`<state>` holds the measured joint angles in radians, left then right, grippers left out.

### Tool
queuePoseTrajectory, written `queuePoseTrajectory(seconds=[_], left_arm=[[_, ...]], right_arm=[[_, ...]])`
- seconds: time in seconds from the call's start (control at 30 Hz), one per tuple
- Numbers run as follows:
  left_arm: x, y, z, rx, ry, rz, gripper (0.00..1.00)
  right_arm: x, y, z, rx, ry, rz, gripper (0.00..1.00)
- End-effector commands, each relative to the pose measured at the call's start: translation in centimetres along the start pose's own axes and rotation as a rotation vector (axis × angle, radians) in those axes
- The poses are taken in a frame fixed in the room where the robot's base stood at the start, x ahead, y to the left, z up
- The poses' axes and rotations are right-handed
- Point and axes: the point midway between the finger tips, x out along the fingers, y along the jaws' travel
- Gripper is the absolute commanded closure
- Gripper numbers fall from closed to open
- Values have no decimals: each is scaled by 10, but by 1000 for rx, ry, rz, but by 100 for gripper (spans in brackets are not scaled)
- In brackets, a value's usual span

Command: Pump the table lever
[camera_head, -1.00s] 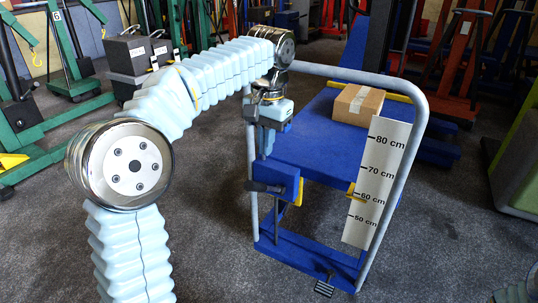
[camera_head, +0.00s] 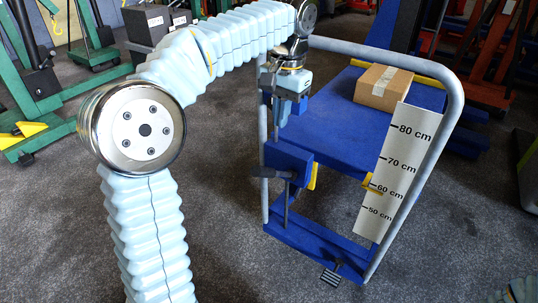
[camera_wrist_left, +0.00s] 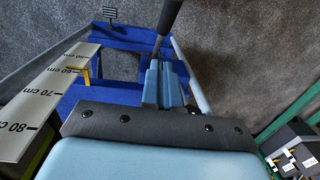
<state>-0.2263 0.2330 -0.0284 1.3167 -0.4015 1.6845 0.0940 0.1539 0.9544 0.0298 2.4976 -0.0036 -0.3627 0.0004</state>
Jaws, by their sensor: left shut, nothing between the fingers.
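The blue lift table (camera_head: 335,130) stands inside a grey tubular frame, its yellow pointer (camera_head: 372,183) near the 60 cm mark of the white scale (camera_head: 384,190). A dark lever handle (camera_head: 268,172) sticks out left of a blue block below the tabletop's left end. A dark rod (camera_wrist_left: 170,14), apparently the lever, shows in the left wrist view beyond my fingertips. My left gripper (camera_head: 284,118) points down above the block and handle, shut and empty. Its closed fingers show in the left wrist view (camera_wrist_left: 164,88); I cannot tell whether they touch the lever. My right gripper is not in view.
A cardboard box (camera_head: 383,87) rests on the tabletop. A black foot pedal (camera_head: 331,276) sits at the frame's base. Green lifting equipment (camera_head: 40,100) and dark cases (camera_head: 155,24) stand left and behind. Grey floor (camera_head: 230,260) in front is clear.

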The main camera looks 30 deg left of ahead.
Motion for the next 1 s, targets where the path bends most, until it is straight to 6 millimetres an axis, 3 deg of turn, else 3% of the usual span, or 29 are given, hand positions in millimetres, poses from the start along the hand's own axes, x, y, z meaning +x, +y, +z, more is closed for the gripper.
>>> queuePoseTrajectory(seconds=[0.2,0.4,0.63,1.0], left_arm=[[52,0,1,-1,-4,0,100],[82,-3,12,-2,-2,0,100],[96,-6,25,-1,-1,0,100],[98,-6,26,0,-1,0,100]], right_arm=[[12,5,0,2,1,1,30],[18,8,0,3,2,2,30],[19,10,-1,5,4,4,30],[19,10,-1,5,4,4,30]])
